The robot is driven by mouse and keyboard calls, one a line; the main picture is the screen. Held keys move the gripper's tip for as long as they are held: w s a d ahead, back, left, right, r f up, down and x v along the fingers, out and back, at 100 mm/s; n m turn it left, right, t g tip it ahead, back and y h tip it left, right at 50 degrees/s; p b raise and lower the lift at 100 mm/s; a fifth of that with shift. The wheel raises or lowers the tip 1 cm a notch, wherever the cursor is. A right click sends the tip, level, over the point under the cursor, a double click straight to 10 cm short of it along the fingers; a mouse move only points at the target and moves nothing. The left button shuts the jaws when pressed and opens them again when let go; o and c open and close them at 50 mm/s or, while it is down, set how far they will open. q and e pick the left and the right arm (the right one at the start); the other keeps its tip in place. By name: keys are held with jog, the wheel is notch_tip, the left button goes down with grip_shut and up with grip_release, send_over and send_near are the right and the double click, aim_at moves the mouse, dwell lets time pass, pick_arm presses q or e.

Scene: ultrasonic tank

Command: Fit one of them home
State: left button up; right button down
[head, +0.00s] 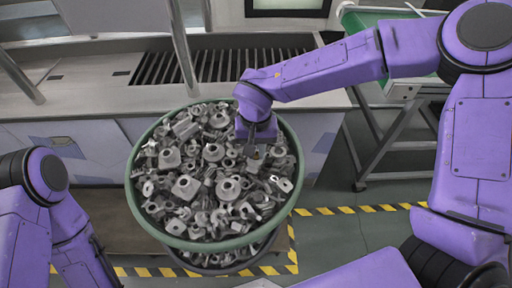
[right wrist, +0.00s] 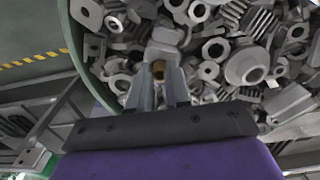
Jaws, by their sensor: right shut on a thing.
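A round green-rimmed bin (head: 139,153) is heaped with grey metal parts (head: 228,188): flanged rings, nuts, blocks and gears. My right gripper (head: 256,150) reaches down over the right side of the heap. In the right wrist view the right gripper (right wrist: 160,84) is shut on a metal part (right wrist: 158,70), of which a small brass-coloured bit shows between the fingers. A grey block-like piece (right wrist: 166,37) shows just beyond the fingertips; I cannot tell if it belongs to the held part. My left arm shows at the lower left, but its gripper is out of view.
Behind the bin is a long grey counter (head: 75,100) with a slotted grating (head: 225,65) and metal posts. A green-topped conveyor (head: 362,22) on a wheeled frame stands at the back right. Yellow-black tape (head: 365,209) marks the floor, which is clear right of the bin.

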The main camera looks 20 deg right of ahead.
jog(key=shift+f, duration=0.15)
jog(key=c, duration=1)
grip_release()
notch_tip(320, 180, up, 10)
jog(key=shift+r+b, duration=0.25)
jog(key=shift+b, duration=0.2)
